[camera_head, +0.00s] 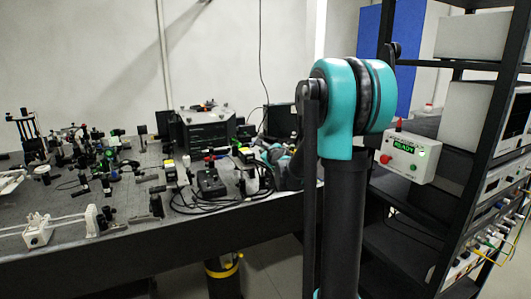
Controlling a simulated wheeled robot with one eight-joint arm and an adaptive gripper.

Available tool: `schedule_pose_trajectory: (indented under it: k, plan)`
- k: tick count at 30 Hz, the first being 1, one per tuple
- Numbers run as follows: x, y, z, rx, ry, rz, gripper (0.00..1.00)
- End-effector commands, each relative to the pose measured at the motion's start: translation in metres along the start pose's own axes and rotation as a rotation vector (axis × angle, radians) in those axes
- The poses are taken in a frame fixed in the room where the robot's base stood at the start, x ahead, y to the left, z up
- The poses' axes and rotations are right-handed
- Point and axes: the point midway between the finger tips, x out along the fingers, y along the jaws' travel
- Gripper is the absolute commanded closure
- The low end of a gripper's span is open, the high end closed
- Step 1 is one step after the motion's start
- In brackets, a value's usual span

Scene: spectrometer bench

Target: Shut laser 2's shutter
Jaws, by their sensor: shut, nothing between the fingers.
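An optical bench (120,205) fills the left and middle. I cannot tell which of its devices is laser 2 or see its shutter clearly. Small dark units with yellow tops, one near the middle (170,163) and one further right (247,155), stand among the optics. My teal and black arm rises in the foreground and hides part of the view. Teal parts also show at the bench's right end.
A larger dark box (204,132) stands at the back of the bench. A black rack (455,235) is at the right.

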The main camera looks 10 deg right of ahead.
Motion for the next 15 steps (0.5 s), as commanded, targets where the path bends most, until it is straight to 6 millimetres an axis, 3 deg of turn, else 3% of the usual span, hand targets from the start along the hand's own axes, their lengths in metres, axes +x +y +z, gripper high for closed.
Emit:
schedule_pose_trajectory:
  k: [6, 15]
  plan:
    - [0.032, 0.000, 0.000, 0.000, 0.000, 0.000, 1.00]
    - [0.047, 0.000, 0.000, 0.000, 0.000, -0.001, 1.00]
